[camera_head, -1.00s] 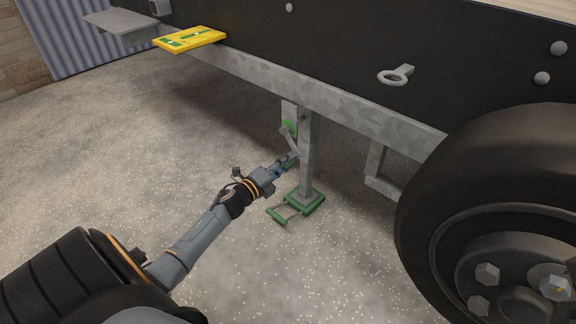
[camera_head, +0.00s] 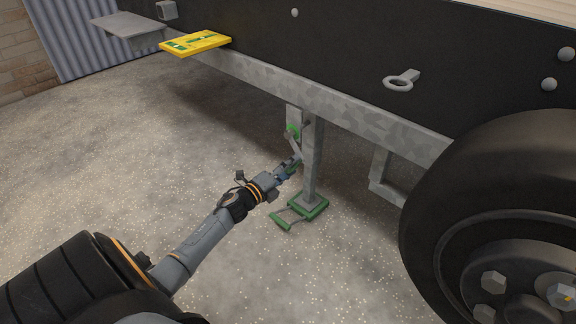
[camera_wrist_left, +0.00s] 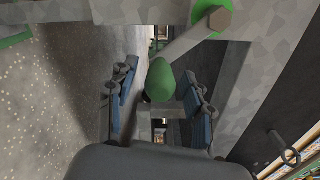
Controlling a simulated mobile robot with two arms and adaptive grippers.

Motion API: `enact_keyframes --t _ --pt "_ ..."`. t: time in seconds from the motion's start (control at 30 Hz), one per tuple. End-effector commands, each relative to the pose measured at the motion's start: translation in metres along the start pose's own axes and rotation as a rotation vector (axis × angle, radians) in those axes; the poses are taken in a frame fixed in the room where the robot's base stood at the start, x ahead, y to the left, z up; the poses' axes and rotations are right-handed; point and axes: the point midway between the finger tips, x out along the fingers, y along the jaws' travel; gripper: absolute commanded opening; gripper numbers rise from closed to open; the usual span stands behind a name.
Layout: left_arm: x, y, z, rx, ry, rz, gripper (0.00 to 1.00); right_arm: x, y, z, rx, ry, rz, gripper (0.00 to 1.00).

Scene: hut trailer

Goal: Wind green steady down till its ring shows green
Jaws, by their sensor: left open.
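The green steady (camera_head: 312,160) is a grey metal leg under the trailer's frame, with a green foot pad (camera_head: 308,206) at or close to the ground. Its crank (camera_head: 296,146) slants down from a hub with a green ring (camera_head: 293,130); the ring also looks green in the left wrist view (camera_wrist_left: 198,20). My left gripper (camera_head: 291,167) is at the crank's lower end. In the left wrist view its fingers stand open on either side of the crank's green knob (camera_wrist_left: 160,82), with a gap visible on both sides. My right gripper is not in view.
The trailer's frame rail (camera_head: 350,113) runs just above the steady. A tyre (camera_head: 440,190) stands close on the right. A yellow block with green marks (camera_head: 196,43) and a grey step (camera_head: 128,25) are at the upper left. The concrete floor (camera_head: 110,150) is clear.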

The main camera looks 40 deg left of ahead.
Motion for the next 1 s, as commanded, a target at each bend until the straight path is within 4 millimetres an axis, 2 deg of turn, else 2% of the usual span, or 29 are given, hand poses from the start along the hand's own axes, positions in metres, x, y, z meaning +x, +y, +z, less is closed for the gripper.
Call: enact_keyframes --t 0.17,0.5,0.7,0.83,1.0 --pt "-0.013 0.002 0.000 -0.001 0.000 0.002 0.51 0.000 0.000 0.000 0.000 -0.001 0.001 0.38" --pt "-0.077 0.002 -0.001 -0.001 0.000 0.003 0.51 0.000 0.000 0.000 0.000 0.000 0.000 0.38" --pt "-0.107 0.001 -0.001 -0.001 0.000 0.001 0.51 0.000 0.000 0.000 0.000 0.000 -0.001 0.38" --pt "-0.117 0.000 -0.001 0.000 0.001 0.001 0.51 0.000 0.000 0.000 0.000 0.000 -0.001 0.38" --pt "-0.120 0.000 0.000 0.000 0.001 -0.001 0.51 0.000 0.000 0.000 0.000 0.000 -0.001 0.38"
